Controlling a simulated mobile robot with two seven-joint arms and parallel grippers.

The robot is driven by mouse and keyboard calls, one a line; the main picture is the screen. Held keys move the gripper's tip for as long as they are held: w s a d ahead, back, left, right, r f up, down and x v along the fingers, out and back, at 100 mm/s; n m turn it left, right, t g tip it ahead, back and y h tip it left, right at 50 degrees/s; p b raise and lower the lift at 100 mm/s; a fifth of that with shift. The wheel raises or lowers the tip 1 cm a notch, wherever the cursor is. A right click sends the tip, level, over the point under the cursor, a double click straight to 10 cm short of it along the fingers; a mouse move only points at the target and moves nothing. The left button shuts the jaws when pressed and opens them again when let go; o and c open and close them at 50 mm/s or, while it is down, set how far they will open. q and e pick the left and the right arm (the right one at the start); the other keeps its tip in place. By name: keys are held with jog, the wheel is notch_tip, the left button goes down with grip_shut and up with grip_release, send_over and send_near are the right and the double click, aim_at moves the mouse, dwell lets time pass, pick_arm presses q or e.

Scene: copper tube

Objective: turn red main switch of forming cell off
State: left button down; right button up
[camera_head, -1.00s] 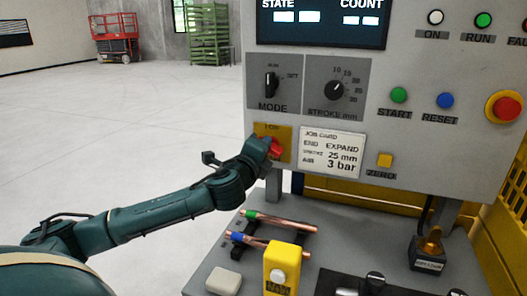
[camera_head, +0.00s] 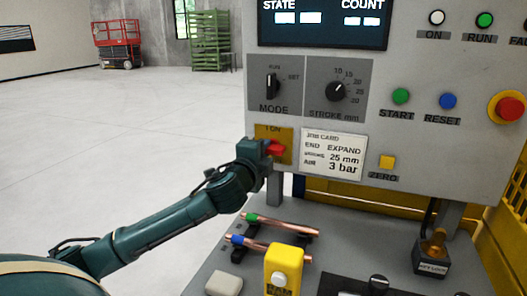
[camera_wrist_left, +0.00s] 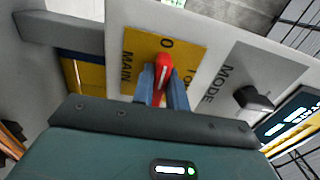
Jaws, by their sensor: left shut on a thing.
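The red main switch handle (camera_head: 275,148) sits on a yellow plate (camera_head: 286,133) at the lower left of the grey panel. In the head view it lies about level, its visible end to the right. In the left wrist view the red handle (camera_wrist_left: 163,72) points toward the "O" mark on its plate (camera_wrist_left: 188,62), with "MAIN" to one side and the "ON" mark to the other. My left gripper (camera_wrist_left: 162,88) has one finger on each side of the handle and is shut on it. It also shows at the plate in the head view (camera_head: 264,149), partly covering it. My right gripper is not in view.
The mode knob (camera_head: 271,86) and stroke knob (camera_head: 336,91) are above the plate. A job card (camera_head: 333,154) is right beside it. Copper tubes (camera_head: 284,226) and a yellow block (camera_head: 284,268) are on the bench below.

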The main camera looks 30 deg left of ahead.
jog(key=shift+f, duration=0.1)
pick_arm(q)
jog(key=c, duration=1.4)
grip_release()
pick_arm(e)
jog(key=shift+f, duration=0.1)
pick_arm(q)
jog(key=shift+s, duration=0.1)
jog(key=b+v, duration=0.2)
jog(key=v, duration=1.1)
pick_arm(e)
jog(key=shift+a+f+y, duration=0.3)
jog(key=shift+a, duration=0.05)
pick_arm(q)
jog(key=shift+f, duration=0.1)
